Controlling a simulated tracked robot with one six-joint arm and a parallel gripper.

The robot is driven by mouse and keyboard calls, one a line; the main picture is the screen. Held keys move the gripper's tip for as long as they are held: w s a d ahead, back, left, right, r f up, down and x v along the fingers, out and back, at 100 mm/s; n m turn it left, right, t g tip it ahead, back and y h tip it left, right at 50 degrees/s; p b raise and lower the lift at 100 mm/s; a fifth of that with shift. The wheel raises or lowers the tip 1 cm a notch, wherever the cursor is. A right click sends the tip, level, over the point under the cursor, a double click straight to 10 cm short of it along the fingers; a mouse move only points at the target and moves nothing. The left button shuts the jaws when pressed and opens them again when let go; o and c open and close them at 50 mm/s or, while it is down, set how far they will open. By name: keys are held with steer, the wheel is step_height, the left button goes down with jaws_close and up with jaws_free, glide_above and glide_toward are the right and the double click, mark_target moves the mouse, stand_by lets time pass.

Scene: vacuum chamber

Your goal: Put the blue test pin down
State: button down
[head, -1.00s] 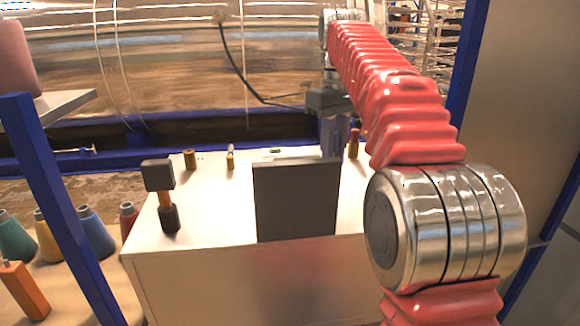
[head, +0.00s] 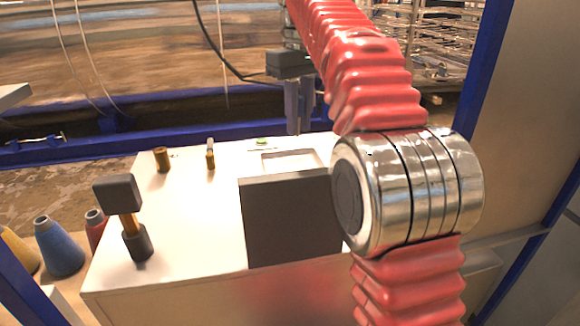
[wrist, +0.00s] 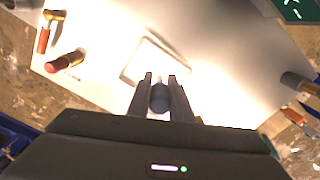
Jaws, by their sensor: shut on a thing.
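My gripper (head: 298,132) hangs over the far part of the white bench top (head: 200,225) in the head view. In the wrist view, my gripper (wrist: 160,78) is shut on the blue test pin (wrist: 159,98), whose rounded grey-blue end shows between the fingers. The pin's lower end is hard to make out. A shallow pale rectangular tray (wrist: 128,73) lies just beyond the fingertips in the wrist view. It also shows in the head view, below the fingers (head: 268,161). I cannot tell whether the pin touches anything.
A brass cylinder (head: 162,160) and a pale-topped pin (head: 210,155) stand at the back left. A dark red cylinder (wrist: 62,63) shows in the wrist view.

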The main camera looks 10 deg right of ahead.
mark_target(293, 167)
steer(key=shift+a, duration=0.25)
steer(key=shift+f, duration=2.9)
steer(key=shift+f, duration=2.1)
steer(key=shift+f, duration=0.1)
steer(key=c, duration=1.6)
jaws_free()
